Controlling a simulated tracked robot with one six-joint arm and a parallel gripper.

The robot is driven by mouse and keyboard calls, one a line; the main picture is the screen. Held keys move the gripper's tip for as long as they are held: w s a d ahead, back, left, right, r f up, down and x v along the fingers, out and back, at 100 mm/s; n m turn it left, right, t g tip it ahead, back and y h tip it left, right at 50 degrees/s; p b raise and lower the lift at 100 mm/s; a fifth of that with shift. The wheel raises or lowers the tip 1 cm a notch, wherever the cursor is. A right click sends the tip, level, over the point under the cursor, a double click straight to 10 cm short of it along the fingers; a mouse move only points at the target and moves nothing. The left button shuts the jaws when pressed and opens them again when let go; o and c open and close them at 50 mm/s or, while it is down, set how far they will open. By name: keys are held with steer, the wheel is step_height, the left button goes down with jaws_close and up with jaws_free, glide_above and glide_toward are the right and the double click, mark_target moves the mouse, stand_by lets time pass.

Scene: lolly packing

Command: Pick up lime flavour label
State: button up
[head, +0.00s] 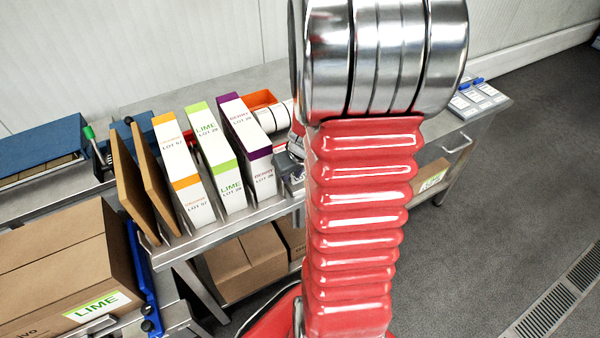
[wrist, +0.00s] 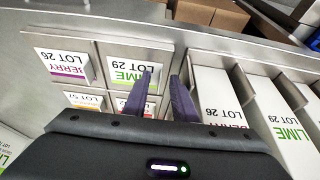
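The lime label (wrist: 128,64), white with a green stripe and "LIME LOT 29", lies in one compartment of a grey metal tray (wrist: 108,41) in the wrist view. It reads upside down there. My gripper (wrist: 163,75) is open, its two purple-grey fingers apart with nothing seen between them. The left finger overlaps the right part of the lime label in the picture; the right finger is beyond the compartment's right wall. I cannot tell the height of the fingertips above the label. In the head view my red arm hides the label tray and most of my gripper.
Beside the lime label lie a berry label (wrist: 66,64), an orange-striped label (wrist: 85,99) and a partly hidden red one. A lime carton (head: 216,160) stands between orange (head: 183,170) and purple (head: 246,145) cartons. A brown LIME box (head: 60,265) is at lower left.

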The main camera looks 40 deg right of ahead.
steer(key=shift+c, duration=0.4)
jaws_close()
